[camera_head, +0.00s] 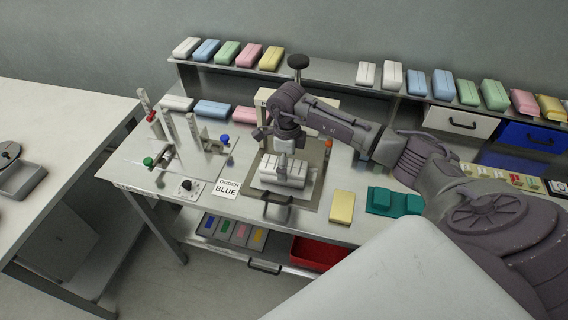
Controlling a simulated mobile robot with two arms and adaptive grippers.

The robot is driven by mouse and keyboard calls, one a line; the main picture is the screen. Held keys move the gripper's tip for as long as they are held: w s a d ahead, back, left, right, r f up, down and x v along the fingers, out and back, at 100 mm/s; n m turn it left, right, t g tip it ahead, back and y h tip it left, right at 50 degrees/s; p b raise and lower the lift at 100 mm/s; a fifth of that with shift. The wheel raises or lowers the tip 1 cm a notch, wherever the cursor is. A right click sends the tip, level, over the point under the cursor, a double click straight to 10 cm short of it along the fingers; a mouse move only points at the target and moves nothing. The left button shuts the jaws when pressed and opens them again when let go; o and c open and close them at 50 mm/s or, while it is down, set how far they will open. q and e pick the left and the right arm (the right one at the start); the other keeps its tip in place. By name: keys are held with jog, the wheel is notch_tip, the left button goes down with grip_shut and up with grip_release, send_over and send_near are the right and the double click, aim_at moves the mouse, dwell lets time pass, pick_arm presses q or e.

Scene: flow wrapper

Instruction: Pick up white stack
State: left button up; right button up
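A white stack (270,177) with grooved segments sits on the wrapper's bed, inside a brown-grey frame (310,200) near the middle of the table. My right gripper (284,162) comes in from the right and points down directly over the stack. Its fingers are small and partly merge with the stack, so I cannot tell whether they are open, shut or touching it. Other white packs lie on the back shelf, at the left end (186,47) and right of the middle (390,77). My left gripper is not in view.
Posts with coloured knobs (193,133) stand at left. A red bin (318,253) is below. Coloured packs line the shelf.

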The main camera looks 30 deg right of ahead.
jog(key=c, duration=0.9)
